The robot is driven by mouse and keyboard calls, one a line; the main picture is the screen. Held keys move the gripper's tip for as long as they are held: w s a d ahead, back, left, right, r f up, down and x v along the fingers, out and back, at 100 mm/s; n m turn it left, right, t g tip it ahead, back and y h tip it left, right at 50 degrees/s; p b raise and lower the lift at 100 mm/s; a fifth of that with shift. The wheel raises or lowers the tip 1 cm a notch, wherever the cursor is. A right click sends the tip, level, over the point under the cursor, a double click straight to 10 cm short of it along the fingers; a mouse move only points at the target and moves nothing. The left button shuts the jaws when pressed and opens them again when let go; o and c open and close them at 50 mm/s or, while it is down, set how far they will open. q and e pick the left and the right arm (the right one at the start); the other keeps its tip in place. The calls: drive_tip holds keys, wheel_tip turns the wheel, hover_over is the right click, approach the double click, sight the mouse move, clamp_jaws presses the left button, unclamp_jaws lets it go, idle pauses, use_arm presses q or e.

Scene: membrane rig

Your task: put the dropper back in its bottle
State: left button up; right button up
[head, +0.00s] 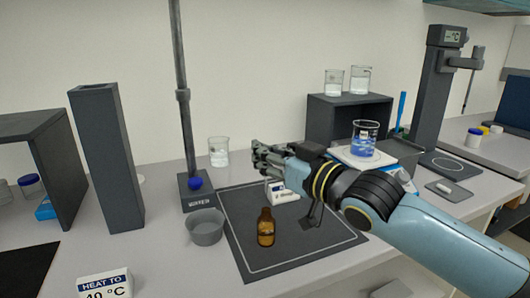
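The brown glass bottle (266,229) stands upright on the dark mat (260,262), left of my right forearm. Its narrow neck shows no dropper in it. I cannot make out the dropper in this view. My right gripper (264,160) reaches in from the right and is above and behind the bottle, apart from it, near the stand's post. Its fingers point left and are seen small and from the side, so I cannot tell whether they are open or hold anything. My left gripper is not in view.
A grey bowl (205,227) sits left of the mat, near a stand with a tall post (182,110). A beaker of blue liquid (364,139) stands behind my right arm. A tall dark block (106,160) and a "HEAT TO 40 °C" sign (104,286) are at left.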

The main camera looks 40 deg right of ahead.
wheel_tip(320, 180, down, 4)
drive_tip(key=b, duration=0.3)
drive_tip(key=shift+r, duration=0.25)
drive_tip(key=shift+f+b, duration=1.8)
drive_tip(key=shift+f, duration=0.85)
drive_tip(key=shift+f, duration=0.15)
drive_tip(key=o, duration=0.7)
drive_tip(key=shift+c, duration=0.2)
drive_tip(key=s, duration=0.7)
drive_tip(key=shift+s+d, duration=0.2)
drive_tip(key=shift+d, duration=0.25)
